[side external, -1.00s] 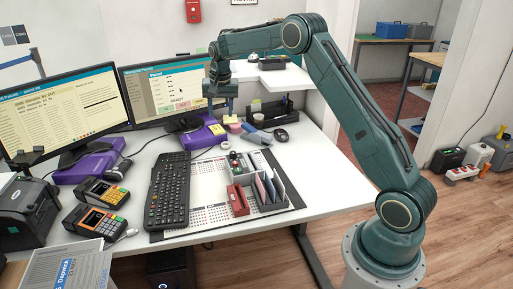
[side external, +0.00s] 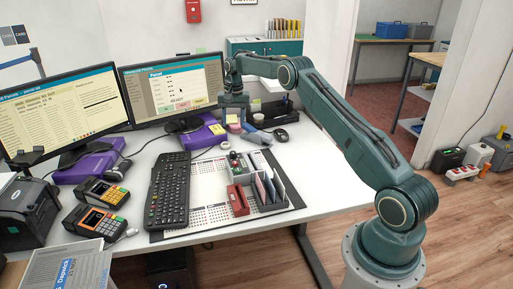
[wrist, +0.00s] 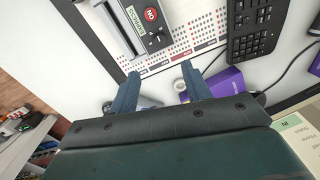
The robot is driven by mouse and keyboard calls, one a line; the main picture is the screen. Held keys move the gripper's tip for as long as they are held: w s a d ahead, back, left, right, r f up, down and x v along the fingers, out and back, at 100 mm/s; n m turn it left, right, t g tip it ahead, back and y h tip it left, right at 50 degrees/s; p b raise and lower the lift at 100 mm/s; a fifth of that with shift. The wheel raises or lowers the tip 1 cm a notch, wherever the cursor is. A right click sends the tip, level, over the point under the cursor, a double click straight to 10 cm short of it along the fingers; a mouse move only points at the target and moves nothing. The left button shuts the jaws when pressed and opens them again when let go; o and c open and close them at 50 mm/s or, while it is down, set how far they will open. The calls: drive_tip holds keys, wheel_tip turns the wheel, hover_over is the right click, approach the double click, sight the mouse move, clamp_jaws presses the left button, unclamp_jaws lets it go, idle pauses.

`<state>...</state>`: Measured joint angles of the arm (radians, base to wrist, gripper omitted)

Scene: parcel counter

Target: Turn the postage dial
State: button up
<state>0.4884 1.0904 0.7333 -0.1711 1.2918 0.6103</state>
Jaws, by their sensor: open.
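A small grey device with a round red NO button (wrist: 151,14) and a dark knob, which looks like the postage dial (wrist: 157,38), sits on the desk mat in the wrist view. The device also shows in the side view (side external: 238,163), where the dial is too small to make out clearly. My gripper (wrist: 162,70) is open and empty, its two blue fingers apart. In the wrist view the dial lies beyond the fingertips. In the side view my gripper (side external: 235,115) is behind the device, near the purple box, apart from it.
A black keyboard (side external: 168,190) lies left of the device. A red holder (side external: 237,200) and a divided tray (side external: 284,191) stand in front of it. A white ring (wrist: 178,84) lies near my fingers. Two monitors and a purple box (side external: 204,135) stand behind.

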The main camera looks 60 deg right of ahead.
sight(233, 152)
drive_tip(key=f, duration=1.3)
drive_tip(key=shift+w+a+f, duration=0.15)
drive_tip(key=shift+w+a, duration=0.1)
drive_tip(key=c, duration=1)
